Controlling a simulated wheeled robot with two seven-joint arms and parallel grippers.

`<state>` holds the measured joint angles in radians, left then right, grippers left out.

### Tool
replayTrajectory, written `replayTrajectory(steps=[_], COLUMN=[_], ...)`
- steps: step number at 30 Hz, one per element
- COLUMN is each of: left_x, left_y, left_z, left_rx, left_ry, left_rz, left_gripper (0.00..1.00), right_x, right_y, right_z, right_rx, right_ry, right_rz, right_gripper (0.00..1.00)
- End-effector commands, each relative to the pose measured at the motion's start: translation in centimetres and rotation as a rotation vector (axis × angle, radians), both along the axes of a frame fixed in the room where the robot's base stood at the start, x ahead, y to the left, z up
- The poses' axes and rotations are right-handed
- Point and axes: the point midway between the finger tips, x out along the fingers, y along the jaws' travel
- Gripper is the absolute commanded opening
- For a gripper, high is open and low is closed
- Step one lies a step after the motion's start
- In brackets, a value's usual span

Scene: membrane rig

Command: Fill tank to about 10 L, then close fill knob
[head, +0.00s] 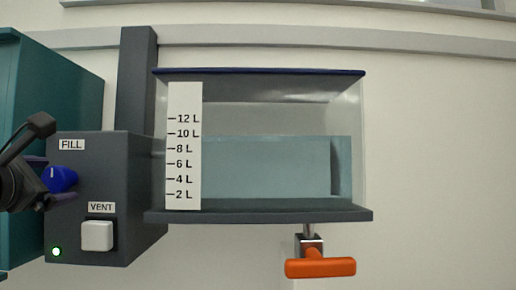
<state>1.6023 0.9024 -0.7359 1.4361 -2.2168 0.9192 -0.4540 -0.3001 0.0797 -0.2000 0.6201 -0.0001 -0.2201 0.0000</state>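The clear tank (300,118) holds pale blue water (265,165). The water surface lies at about the 10 L mark, perhaps a hair below it, on the white scale (184,185). The blue fill knob (64,179) is on the grey control box (130,190) under the FILL label. My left gripper (45,181) is at the knob, its dark fingers coming from the left and partly covering it. I cannot tell whether the fingers are closed on the knob. My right gripper is not in view.
A white VENT button (97,235) and a lit green lamp (56,251) are below the knob. An orange drain handle (320,267) hangs under the tank, lying crosswise. A teal cabinet (70,95) stands at the left. The wall to the right is clear.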

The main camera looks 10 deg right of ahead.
Motion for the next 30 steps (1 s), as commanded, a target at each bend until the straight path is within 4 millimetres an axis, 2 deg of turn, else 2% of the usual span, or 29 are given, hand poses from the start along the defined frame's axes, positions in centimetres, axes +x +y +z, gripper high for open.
replayTrajectory(steps=[7, 12, 21, 25, 30], left_x=[-0.5, -2.8, -6.9, -7.9, -8.0], left_y=[0.1, 0.3, 0.6, 0.7, 0.7], left_z=[-0.1, -0.4, -0.2, -0.1, 0.0], left_rx=[-0.001, 0.000, -0.001, -0.001, -0.002], left_ry=[-0.002, -0.003, -0.002, -0.001, 0.001], left_rz=[0.001, 0.001, 0.001, 0.001, 0.001], left_gripper=[1.00, 1.00, 1.00, 1.00, 1.00], right_x=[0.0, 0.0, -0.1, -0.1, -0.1], right_y=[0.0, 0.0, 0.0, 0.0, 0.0], right_z=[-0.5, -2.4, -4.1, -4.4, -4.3], right_rx=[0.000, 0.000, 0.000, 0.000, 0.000], right_ry=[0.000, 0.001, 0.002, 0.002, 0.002], right_rz=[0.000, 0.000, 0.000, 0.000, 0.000], right_gripper=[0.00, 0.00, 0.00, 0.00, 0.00])
